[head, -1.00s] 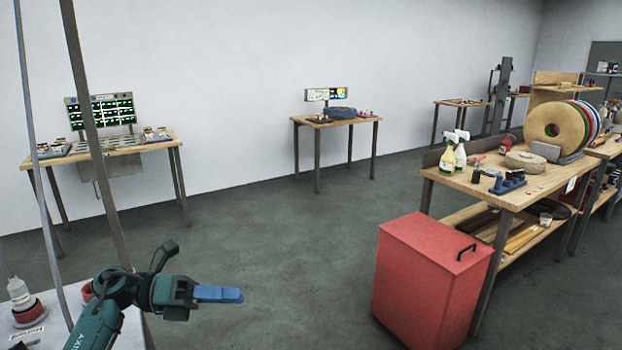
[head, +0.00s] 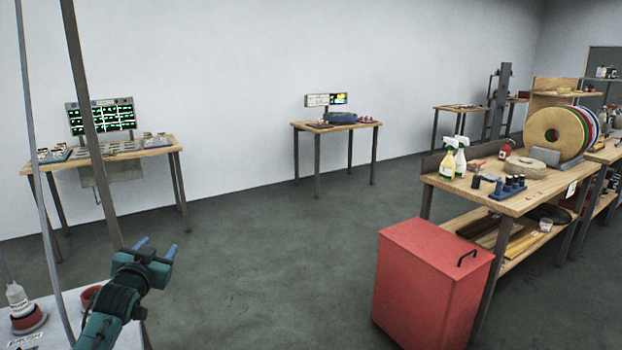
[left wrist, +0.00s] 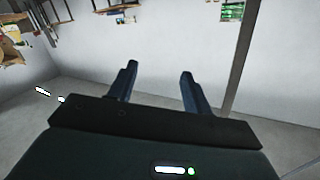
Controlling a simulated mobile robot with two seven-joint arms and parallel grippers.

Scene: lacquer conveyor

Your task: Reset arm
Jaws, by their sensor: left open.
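My left gripper (head: 156,246) is at the lower left of the head view, at the end of my teal left arm. Its two blue fingers are apart and point away toward the back wall, with nothing between them. In the left wrist view the fingers of the left gripper (left wrist: 158,72) also stand apart and empty, over grey floor and white wall. It touches nothing. My right gripper is in neither view.
A red bin (head: 425,285) stands before a wooden workbench (head: 540,185) at the right. The floor between (head: 270,260) is clear.

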